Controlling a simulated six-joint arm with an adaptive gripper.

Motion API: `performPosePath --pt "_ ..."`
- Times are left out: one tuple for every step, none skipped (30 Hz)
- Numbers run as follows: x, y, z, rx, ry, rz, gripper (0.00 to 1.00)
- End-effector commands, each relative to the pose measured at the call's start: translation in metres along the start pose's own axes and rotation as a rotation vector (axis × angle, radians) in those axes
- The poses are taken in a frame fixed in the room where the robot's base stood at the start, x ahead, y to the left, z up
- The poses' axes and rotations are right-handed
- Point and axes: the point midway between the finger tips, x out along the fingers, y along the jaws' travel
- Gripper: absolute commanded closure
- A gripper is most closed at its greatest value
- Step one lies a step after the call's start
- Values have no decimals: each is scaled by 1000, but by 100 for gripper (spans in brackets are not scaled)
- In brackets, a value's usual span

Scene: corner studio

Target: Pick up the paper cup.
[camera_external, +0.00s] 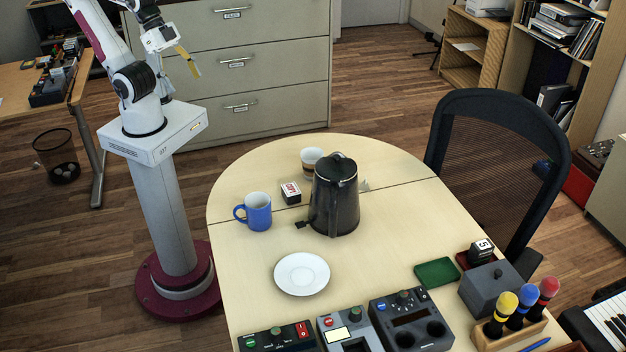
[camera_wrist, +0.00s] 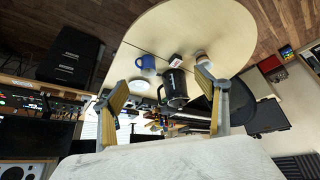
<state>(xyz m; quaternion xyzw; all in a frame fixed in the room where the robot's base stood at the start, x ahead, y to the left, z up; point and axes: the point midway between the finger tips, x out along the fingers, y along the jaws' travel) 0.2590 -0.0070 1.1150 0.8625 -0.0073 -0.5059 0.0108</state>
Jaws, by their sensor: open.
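The paper cup (camera_external: 311,161) stands on the table behind the dark kettle (camera_external: 335,200), which partly hides it. It is white with a brown band. In the wrist view the cup (camera_wrist: 201,57) shows beyond the tip of one finger, beside the kettle (camera_wrist: 174,88). My gripper (camera_external: 190,62) is high up at the upper left in the external view, well away from the table and the cup. In the wrist view my gripper (camera_wrist: 160,84) has its two yellow-padded fingers spread wide with nothing between them that it touches.
A blue mug (camera_external: 256,211), a small matchbox-like box (camera_external: 291,192) and a white plate (camera_external: 302,274) are on the table (camera_external: 240,183). Control boxes (camera_external: 410,322) line the near edge. A black chair (camera_external: 500,150) stands at the right. The table's left far edge is clear.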

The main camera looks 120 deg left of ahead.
Motion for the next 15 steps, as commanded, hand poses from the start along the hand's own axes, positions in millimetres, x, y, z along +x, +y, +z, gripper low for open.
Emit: performPosePath --pt "3 3 -6 -5 5 10 26" --pt "6 5 -10 -8 9 16 26" --pt "9 8 -16 -15 18 26 26" --pt "11 10 -21 -20 23 34 26" --pt "14 12 -27 -25 30 41 26" --pt "18 16 -34 -34 39 53 26" --pt "21 18 -40 -41 47 60 26" --pt "24 20 -46 -48 54 68 26" --pt "28 23 -54 -59 66 79 26" --pt "32 26 -59 -66 73 86 26" --pt "35 28 -65 -75 80 93 26" --pt "39 30 -72 -85 91 101 26" --pt "43 32 -78 -95 98 108 26" --pt "46 34 -84 -103 106 113 26" --pt "51 36 -91 -115 116 120 26"
